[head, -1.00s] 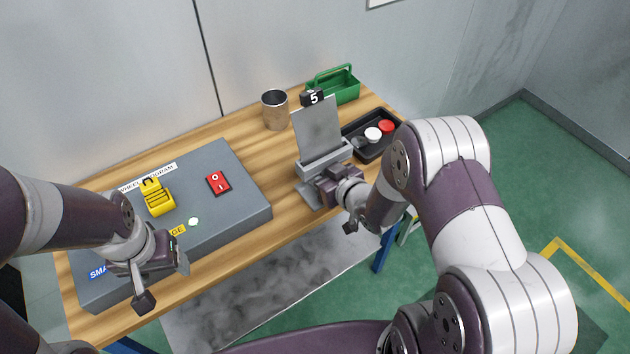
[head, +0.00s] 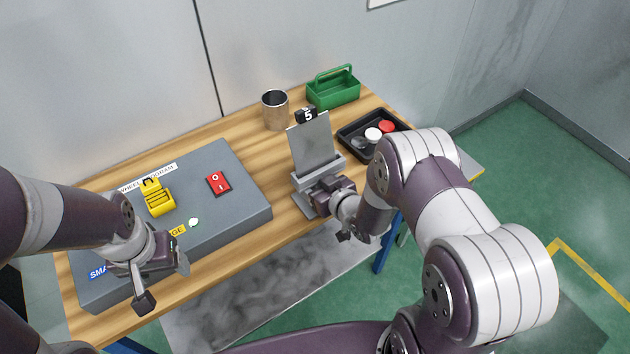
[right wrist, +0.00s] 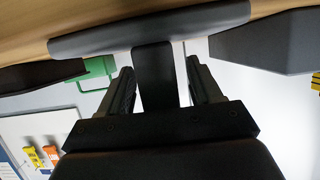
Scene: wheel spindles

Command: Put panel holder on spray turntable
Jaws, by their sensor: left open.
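The panel holder (head: 319,172) is a grey bracket with an upright grey panel (head: 311,146) and a black tag marked 5 at the panel's top. It is over the right part of the table near the front edge. In the right wrist view a dark post (right wrist: 153,75) stands between my right fingers, below a wide dark bar (right wrist: 150,35). My left gripper (head: 165,283) is open and empty near the grey box's front edge. I cannot make out the spray turntable.
A grey control box (head: 222,170) with a red switch (head: 218,183) and yellow block (head: 156,197) fills the table's left. Behind the holder are a metal cup (head: 275,110), a green caddy (head: 333,92) and a black tray (head: 350,122) with red and white caps.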

